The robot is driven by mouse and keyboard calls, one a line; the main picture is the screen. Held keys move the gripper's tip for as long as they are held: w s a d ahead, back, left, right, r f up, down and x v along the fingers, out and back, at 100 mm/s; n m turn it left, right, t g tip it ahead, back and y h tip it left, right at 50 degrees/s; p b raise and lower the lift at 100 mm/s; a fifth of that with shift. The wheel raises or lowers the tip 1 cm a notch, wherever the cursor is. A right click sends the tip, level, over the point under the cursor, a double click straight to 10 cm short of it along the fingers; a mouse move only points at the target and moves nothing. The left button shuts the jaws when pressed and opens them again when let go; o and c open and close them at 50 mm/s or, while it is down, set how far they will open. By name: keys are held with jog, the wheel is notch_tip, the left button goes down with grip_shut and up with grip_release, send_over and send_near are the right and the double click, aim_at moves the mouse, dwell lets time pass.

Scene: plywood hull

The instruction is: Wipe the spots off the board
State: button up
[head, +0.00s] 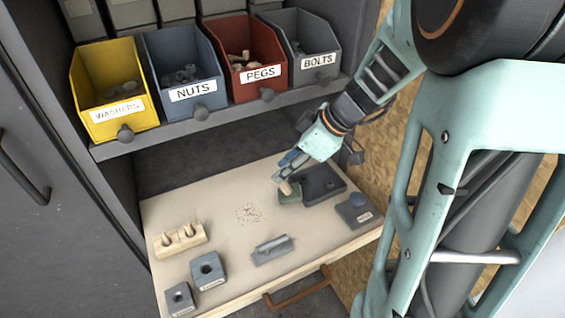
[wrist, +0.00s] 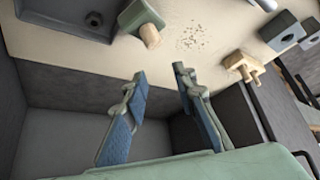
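The board (head: 212,208) is a pale panel, and a patch of small brown spots (head: 249,213) lies near its middle. The spots also show in the wrist view (wrist: 192,38). A green block with a round wooden handle (head: 289,194) sits on the board, right of the spots. In the wrist view the block's wooden handle (wrist: 150,36) points toward my gripper. My gripper (head: 280,172) is just above and behind the block in the head view. In the wrist view its fingers (wrist: 158,73) are apart with nothing between them, and the handle lies beyond the tips.
A wooden pegged block (head: 180,241), two holed grey blocks and a grey bar (head: 272,249) stand in front. A shelf (head: 220,117) with labelled bins hangs above.

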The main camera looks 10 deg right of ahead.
grip_shut()
jog(key=a+r+y+p, duration=0.3)
jog(key=a+r+p, duration=0.4)
jog(key=r+p, duration=0.4)
jog(key=shift+m+y, duration=0.3)
jog(key=shift+m, duration=0.1)
jog(key=shift+s+a+f+b, duration=0.1)
jog(key=shift+a+f+b, duration=0.1)
jog(key=shift+f, duration=1.2)
jog(key=shift+s+a+f+b, duration=0.1)
jog(key=shift+f+b, duration=0.05)
jog(key=shift+f, duration=1.2)
